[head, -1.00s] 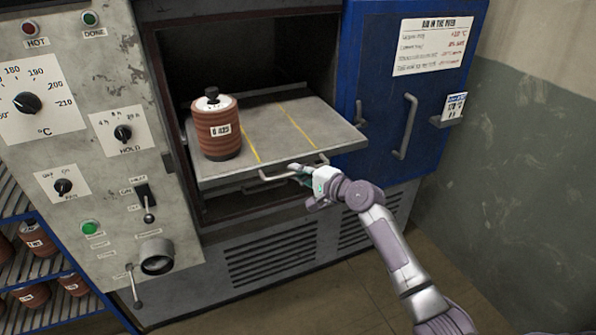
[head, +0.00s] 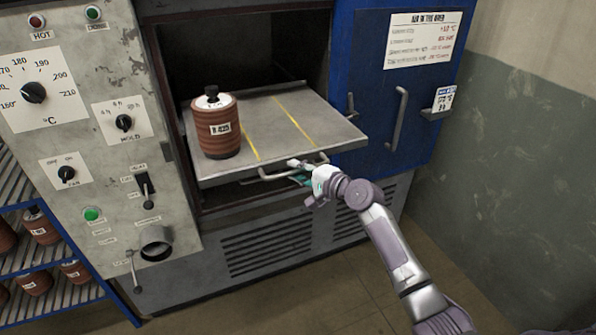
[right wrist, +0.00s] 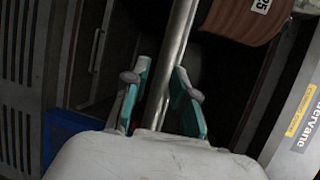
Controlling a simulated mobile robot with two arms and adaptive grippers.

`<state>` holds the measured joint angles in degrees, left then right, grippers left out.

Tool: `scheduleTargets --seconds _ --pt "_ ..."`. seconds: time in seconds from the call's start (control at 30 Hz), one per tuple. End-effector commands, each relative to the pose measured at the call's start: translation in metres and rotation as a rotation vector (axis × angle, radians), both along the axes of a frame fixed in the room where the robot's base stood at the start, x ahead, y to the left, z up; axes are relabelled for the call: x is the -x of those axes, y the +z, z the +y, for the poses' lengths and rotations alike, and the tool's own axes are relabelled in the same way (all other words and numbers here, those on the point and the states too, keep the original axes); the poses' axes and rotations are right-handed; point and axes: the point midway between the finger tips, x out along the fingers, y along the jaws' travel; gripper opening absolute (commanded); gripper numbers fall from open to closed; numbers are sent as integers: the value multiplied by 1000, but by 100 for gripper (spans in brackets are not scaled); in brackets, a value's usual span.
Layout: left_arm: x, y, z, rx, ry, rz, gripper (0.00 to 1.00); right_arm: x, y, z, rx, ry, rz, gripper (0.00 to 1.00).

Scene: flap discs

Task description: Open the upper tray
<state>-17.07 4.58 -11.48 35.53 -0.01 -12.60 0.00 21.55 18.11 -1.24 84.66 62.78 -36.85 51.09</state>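The upper tray (head: 275,128) is a grey metal plate with yellow lines, sticking well out of the dark oven opening (head: 250,55). Its bar handle (head: 268,177) runs along the front edge. My right gripper (head: 303,172) is at the right part of this handle. In the right wrist view the bar (right wrist: 180,45) passes between the two green-padded fingers (right wrist: 163,100), which are closed around it. A reddish-brown disc stack (head: 220,141) with a white label and black top knob stands upright on the tray's left side. My left gripper is not in view.
The blue oven door (head: 372,120) stands open at the right, with a handle (head: 400,118). A grey control panel (head: 85,150) is at the left. Below it, a blue rack (head: 66,302) holds more stacks. Floor at the lower right is clear.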

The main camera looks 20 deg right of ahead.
Motion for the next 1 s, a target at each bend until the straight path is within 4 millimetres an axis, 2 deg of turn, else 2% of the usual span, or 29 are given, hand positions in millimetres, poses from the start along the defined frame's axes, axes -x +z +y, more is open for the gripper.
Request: scheduleTargets --seconds 0.33,0.47,0.8,1.0 --pt "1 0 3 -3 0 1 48 1 1 -1 1 -1 -1 39" --pt "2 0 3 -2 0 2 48 9 2 -6 1 -2 -1 39" --pt "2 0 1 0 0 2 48 71 13 -34 3 -1 2 39" --pt "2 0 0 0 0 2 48 98 20 -46 2 -1 0 39"
